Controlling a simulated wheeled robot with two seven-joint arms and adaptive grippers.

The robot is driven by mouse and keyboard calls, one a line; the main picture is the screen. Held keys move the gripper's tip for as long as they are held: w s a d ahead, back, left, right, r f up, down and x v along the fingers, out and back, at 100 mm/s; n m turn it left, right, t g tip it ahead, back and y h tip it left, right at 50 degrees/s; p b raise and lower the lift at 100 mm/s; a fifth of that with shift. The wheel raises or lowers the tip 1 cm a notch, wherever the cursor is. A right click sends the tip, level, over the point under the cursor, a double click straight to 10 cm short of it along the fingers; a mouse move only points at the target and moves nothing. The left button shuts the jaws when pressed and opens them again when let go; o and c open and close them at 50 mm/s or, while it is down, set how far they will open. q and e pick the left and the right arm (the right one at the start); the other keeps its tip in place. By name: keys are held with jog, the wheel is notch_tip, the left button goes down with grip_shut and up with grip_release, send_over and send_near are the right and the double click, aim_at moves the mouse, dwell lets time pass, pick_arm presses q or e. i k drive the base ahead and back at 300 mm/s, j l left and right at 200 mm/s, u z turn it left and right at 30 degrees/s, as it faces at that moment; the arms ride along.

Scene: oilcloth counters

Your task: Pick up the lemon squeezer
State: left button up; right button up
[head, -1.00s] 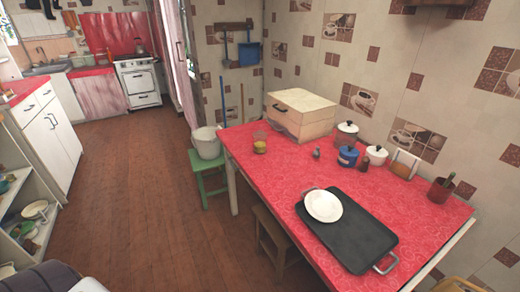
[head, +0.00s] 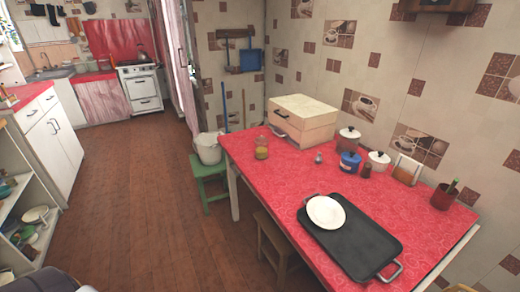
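I cannot pick out the lemon squeezer with certainty. A small clear container with something yellow in it (head: 261,148) stands at the far left of the red table (head: 285,178), in the head view. A small grey item (head: 319,158) stands farther right, too small to identify. Neither of my grippers is in view, and no gripper touches anything on the table.
A beige box (head: 302,122), white lidded pots, a blue pot (head: 349,163) and a brown cup (head: 444,196) stand along the wall. A white plate (head: 325,212) lies on a black tray (head: 352,240). Stools stand by the table. The wooden floor (head: 140,210) is clear.

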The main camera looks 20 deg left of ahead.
aim_at(262, 143)
jog(key=i+j+u, duration=0.15)
jog(key=j, duration=0.25)
jog(key=j+u, duration=0.1)
jog(key=j, duration=0.3)
jog(key=i+j+u, duration=0.15)
jog(key=j, duration=0.2)
jog(key=i+j+u, duration=0.15)
jog(key=j, duration=0.2)
